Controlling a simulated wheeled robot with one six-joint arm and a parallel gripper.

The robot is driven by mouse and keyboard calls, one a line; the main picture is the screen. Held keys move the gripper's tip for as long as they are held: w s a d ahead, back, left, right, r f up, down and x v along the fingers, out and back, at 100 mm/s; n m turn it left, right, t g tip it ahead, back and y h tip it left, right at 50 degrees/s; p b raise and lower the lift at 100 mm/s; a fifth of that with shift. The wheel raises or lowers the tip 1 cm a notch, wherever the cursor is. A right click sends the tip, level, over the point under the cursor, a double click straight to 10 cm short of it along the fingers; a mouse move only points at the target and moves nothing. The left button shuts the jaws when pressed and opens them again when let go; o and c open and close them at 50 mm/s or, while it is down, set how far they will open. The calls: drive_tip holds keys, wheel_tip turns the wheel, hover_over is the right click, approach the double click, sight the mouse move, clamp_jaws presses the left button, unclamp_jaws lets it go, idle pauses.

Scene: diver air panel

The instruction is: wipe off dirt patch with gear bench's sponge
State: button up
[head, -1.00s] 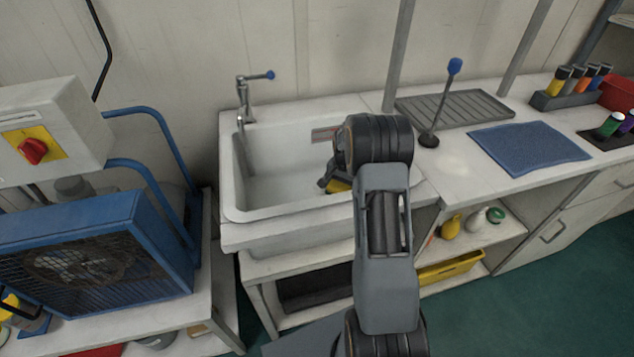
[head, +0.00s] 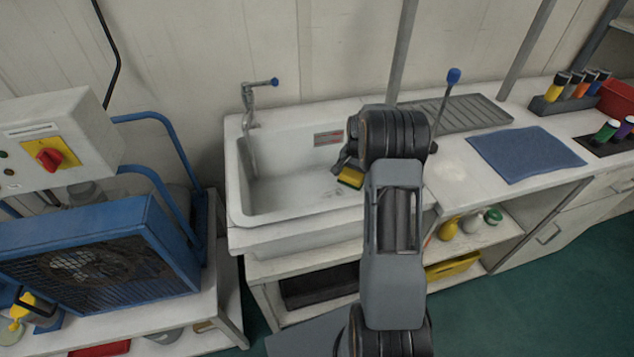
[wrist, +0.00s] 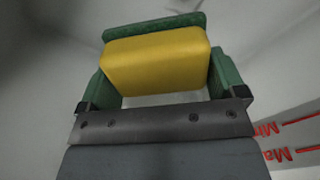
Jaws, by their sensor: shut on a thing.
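The sponge (head: 350,178), yellow with a green side, is in my gripper (head: 347,164) over the right part of the white sink (head: 238,190). In the wrist view the sponge (wrist: 155,60) sits between the fingers of my gripper (wrist: 160,78), which is shut on it. My arm hides part of the counter between sink and smear.
A tap (head: 250,105) stands at the sink's back left. A blue-knobbed lever (head: 453,76) rises behind the smear, near a grey ribbed drainer (head: 470,113). A blue mat (head: 525,153) lies to the right. A labelled plate (head: 328,139) is on the sink's back wall.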

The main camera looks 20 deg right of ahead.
drive_tip(key=shift+r+p, duration=0.4)
drive_tip(key=shift+r, duration=0.45)
drive_tip(key=shift+a, duration=0.1)
